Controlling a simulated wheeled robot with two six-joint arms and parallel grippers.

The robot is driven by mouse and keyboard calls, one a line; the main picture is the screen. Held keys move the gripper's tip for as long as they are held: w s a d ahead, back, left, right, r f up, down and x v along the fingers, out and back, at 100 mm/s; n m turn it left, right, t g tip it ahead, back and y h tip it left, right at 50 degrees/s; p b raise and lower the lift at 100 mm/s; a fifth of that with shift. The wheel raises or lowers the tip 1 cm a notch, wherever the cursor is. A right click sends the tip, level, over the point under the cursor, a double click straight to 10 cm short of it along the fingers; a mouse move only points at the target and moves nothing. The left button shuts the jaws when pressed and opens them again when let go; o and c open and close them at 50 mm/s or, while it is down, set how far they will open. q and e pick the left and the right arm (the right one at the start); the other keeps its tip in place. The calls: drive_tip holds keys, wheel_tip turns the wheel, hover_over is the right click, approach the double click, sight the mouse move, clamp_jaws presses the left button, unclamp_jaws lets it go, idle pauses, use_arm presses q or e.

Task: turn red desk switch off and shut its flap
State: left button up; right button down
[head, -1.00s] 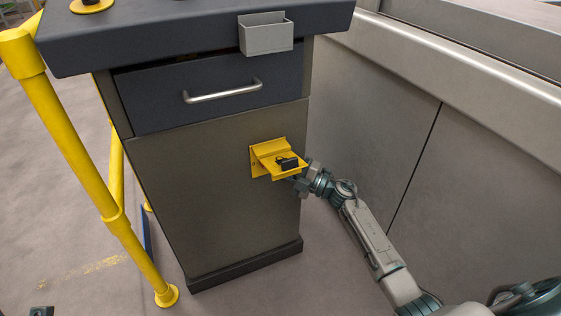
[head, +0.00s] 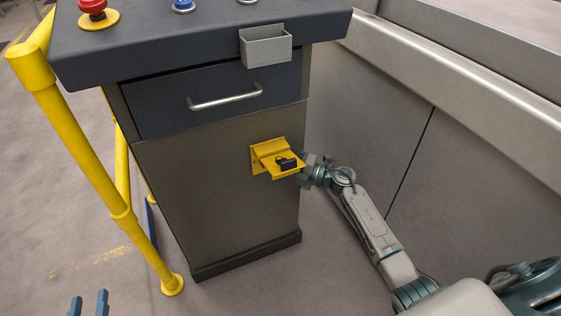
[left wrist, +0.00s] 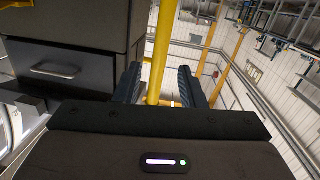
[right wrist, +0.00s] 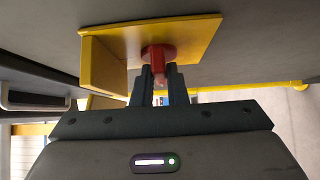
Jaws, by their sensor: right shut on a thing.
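The desk switch (right wrist: 158,54) is a red knob on a yellow plate (right wrist: 203,40), seen in the right wrist view. Its yellow flap (right wrist: 104,66) stands out from the plate, open. My left gripper (head: 88,303) is open and empty at the lower left, away from the desk.
The grey desk (head: 215,210) has a closed drawer (head: 220,95) and a small grey bin (head: 266,48) above. A red push button (head: 92,6) is on top. A yellow rail (head: 85,150) stands left, a grey machine wall (head: 380,130) right. Floor between is clear.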

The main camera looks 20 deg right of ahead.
use_arm(q)
drive_tip(key=shift+s+d+f+g, duration=0.1)
drive_tip(key=shift+s+f+g, duration=0.15)
drive_tip(key=shift+f+g, duration=0.25)
drive_tip(key=shift+s+d+f+g, duration=0.1)
drive_tip(key=shift+s+f+g, duration=0.2)
drive_tip(key=shift+f, duration=0.4)
drive_tip(key=shift+s+f+g, duration=0.25)
drive_tip(key=shift+f+g, duration=0.15)
drive_tip(key=shift+f, duration=0.2)
use_arm(e)
drive_tip(key=shift+f, duration=0.1)
drive_tip(key=c, duration=1.4)
unclamp_jaws()
drive_tip(key=shift+c, duration=0.2)
use_arm(q)
drive_tip(key=shift+s+f+g+p, duration=0.3)
drive_tip(key=shift+s+f, duration=0.05)
drive_tip(key=shift+f, duration=0.15)
use_arm(e)
drive_tip(key=v, duration=1)
drive_tip(key=shift+s+d+r, duration=0.2)
drive_tip(key=shift+s+d, duration=0.1)
